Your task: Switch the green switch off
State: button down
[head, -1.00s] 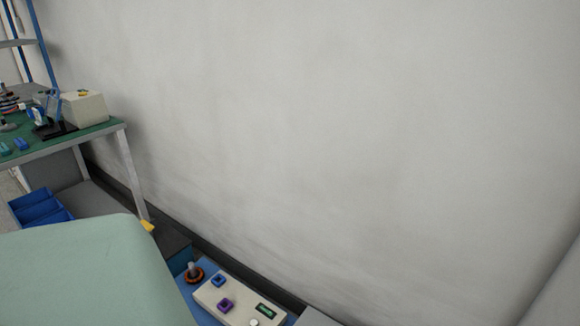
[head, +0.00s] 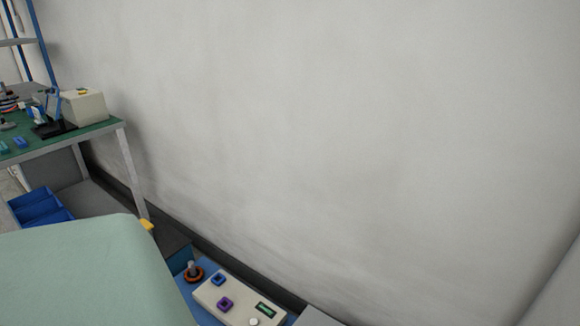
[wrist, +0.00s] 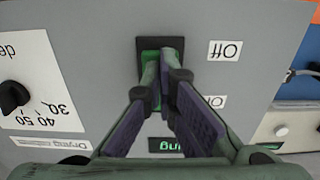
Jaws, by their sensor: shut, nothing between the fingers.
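The green switch (wrist: 149,60) sits in a black frame (wrist: 160,42) on a grey panel (wrist: 95,60) in the wrist view, where the panel appears upside down. An "Off" label (wrist: 225,50) is beside it, with an "On" label (wrist: 215,102) lower in the picture. My gripper (wrist: 163,68) is shut, with its fingertips over the switch and hiding part of it. Whether they touch it and which way it is tipped I cannot tell. The head view shows neither the green switch nor my gripper.
A black knob (wrist: 13,97) with a number dial is at the panel's left. A white control box (head: 240,299) with blue and purple parts stands low in the head view. A green-topped bench (head: 95,131) is at left, against a bare wall (head: 330,130).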

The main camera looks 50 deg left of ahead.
jog(key=shift+f, duration=0.35)
notch_tip(320, 180, up, 7)
jog(key=p, duration=0.7)
jog(key=shift+p, duration=0.3)
dwell(0.5)
